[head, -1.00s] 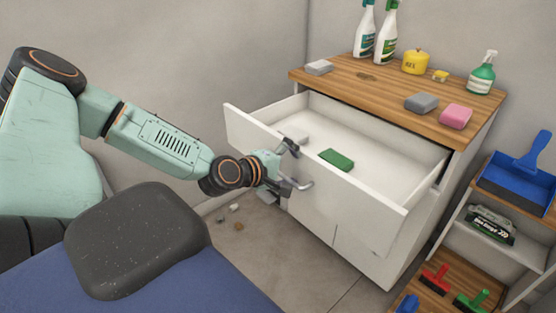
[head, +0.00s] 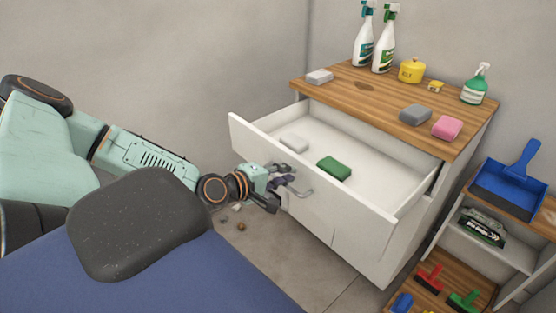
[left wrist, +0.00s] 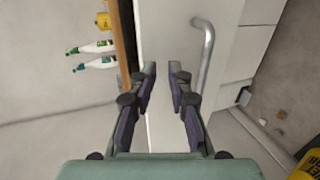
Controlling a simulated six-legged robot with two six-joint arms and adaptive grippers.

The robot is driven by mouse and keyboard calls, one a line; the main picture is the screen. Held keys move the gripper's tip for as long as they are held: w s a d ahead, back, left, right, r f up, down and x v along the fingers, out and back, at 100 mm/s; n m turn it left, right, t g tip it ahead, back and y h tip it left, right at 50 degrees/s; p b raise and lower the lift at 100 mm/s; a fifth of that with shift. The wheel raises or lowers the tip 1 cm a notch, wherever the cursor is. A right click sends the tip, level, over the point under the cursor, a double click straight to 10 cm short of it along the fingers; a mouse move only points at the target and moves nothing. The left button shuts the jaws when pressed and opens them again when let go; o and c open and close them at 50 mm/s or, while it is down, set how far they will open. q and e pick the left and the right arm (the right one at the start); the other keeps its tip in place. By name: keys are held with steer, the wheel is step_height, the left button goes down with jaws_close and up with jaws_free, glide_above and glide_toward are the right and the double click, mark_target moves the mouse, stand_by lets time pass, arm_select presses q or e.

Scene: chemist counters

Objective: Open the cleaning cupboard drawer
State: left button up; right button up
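The white cupboard's top drawer (head: 310,180) is pulled well out, with its inside showing. My left gripper (head: 284,176) is just in front of the drawer front, beside the handle. In the left wrist view its fingers (left wrist: 162,78) are apart with nothing between them, and the handle lies to the right of them. My right gripper is not in view.
The wooden top (head: 370,92) holds spray bottles (head: 384,42), a yellow pot (head: 411,70) and sponges (head: 446,128). A shelf unit at right holds a blue dustpan (head: 510,188) and brushes. Small debris (head: 238,212) lies on the floor below my gripper.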

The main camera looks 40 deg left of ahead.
arm_select(q)
steer(key=t+b, duration=0.1)
steer(key=b, duration=0.1)
glide_toward(286, 185)
steer(key=w+f, duration=0.1)
steer(key=w, duration=0.1)
steer(key=shift+b+x, duration=4.15)
steer(key=shift+b, duration=0.1)
